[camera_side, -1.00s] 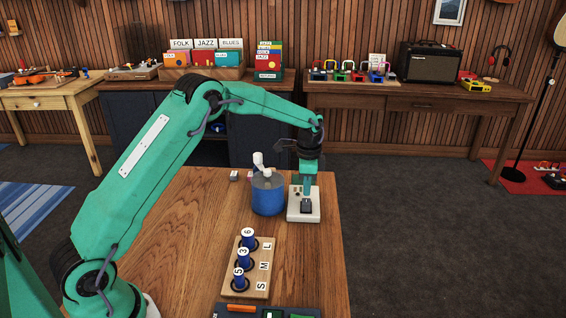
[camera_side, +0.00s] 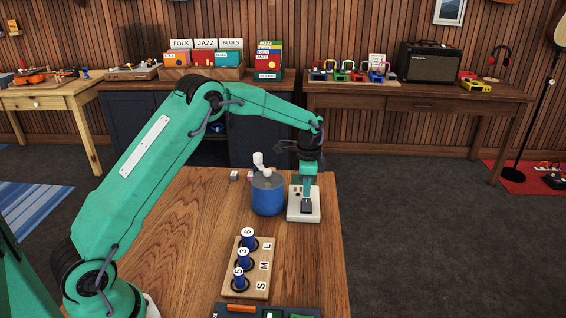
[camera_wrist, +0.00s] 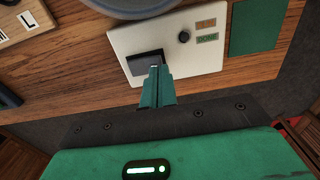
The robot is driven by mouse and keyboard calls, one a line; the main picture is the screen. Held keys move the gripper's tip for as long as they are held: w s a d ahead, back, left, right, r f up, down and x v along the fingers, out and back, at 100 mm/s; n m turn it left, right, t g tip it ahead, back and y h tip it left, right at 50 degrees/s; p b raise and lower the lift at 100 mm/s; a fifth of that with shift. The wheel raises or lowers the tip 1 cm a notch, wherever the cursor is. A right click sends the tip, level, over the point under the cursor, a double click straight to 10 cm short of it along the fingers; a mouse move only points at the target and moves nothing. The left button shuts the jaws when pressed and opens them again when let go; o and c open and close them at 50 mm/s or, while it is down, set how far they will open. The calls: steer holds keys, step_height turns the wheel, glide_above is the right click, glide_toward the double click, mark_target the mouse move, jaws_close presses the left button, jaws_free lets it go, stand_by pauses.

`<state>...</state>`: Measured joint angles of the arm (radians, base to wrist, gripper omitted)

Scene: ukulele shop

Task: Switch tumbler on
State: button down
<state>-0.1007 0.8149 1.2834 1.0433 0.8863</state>
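A white switch box (camera_side: 291,212) lies near the table's right edge, right of a blue drum (camera_side: 268,196). In the wrist view the box (camera_wrist: 208,68) carries a black rocker tumbler (camera_wrist: 146,64), a dark round knob or lamp (camera_wrist: 184,37), and an orange and a green label. My gripper (camera_wrist: 155,70) points down over the box, its fingers together with nothing between them. The tips are at the tumbler and cover part of it. I cannot tell whether they touch or press it, nor which way it is tipped.
A wooden block (camera_side: 260,284) with several blue numbered pegs, marked S, M, L, stands in front of the drum. Small items sit behind the drum. A green patch (camera_wrist: 257,28) lies beside the box in the wrist view. Bare table is at left.

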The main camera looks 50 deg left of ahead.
steer(key=shift+f, duration=0.85)
stand_by(0.7)
steer(key=shift+r, duration=3.5)
